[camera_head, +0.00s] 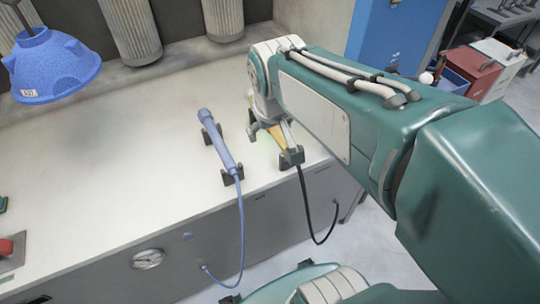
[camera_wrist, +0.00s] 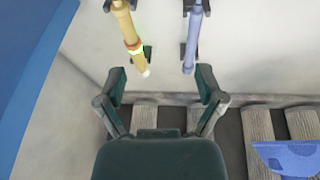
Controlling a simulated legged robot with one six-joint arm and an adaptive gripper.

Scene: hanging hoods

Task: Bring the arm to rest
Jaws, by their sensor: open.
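My arm reaches over the pale counter from the right in the head view. My gripper (camera_wrist: 160,80) shows in the wrist view with its two dark green fingers spread wide and nothing between them. In the head view it is largely hidden behind its own wrist.
A blue tool (camera_head: 217,143) rests in two dark holders beside it, its cable hanging over the front edge. A blue hood (camera_head: 48,62) hangs at the upper left. Grey pillars (camera_head: 133,28) line the back. A blue cabinet (camera_head: 398,32) stands behind my arm. The counter's left part is mostly clear.

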